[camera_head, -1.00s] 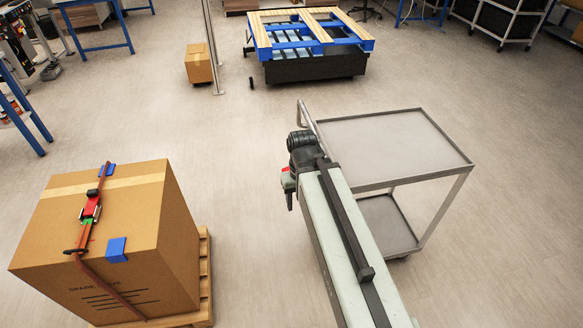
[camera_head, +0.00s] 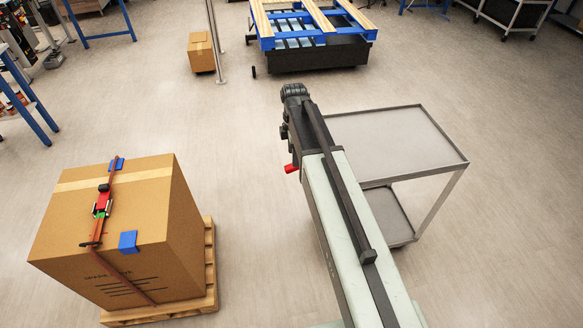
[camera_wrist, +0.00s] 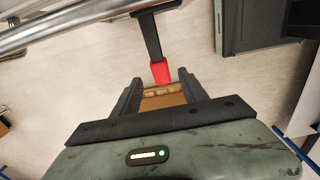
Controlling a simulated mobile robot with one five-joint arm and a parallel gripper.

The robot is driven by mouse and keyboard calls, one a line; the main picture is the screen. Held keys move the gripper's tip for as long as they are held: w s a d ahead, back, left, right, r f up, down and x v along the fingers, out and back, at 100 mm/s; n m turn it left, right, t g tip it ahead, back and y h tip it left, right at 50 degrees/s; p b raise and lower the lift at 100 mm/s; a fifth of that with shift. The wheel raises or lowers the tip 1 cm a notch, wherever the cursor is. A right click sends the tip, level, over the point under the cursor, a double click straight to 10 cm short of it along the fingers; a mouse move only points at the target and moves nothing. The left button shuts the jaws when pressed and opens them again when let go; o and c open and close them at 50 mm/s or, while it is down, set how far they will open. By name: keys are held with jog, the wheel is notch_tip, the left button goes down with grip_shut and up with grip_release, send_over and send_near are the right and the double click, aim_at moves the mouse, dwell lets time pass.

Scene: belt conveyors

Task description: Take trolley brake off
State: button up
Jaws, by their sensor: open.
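The grey metal trolley (camera_head: 395,140) has two shelves and stands right of centre in the head view. My arm crosses in front of its left side and hides its handle there. In the wrist view a dark lever with a red tip (camera_wrist: 160,72) hangs below steel bars. My gripper (camera_wrist: 160,78) is open and empty, with the red tip just beyond and between its fingertips. I cannot tell whether they touch. In the head view a small red part (camera_head: 291,168) shows at the left of my arm; the fingers are hidden there.
A strapped cardboard box (camera_head: 125,225) stands on a wooden pallet (camera_head: 211,262) at the left. A small carton (camera_head: 201,52) stands by a post at the back. A blue frame with wooden slats (camera_head: 310,22) is behind. The floor between is clear.

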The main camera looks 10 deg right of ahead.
notch_tip(320, 180, down, 6)
jog(key=b, duration=0.5)
jog(key=shift+f, duration=0.2)
jog(key=shift+r, duration=0.1)
grip_shut()
dwell(0.7)
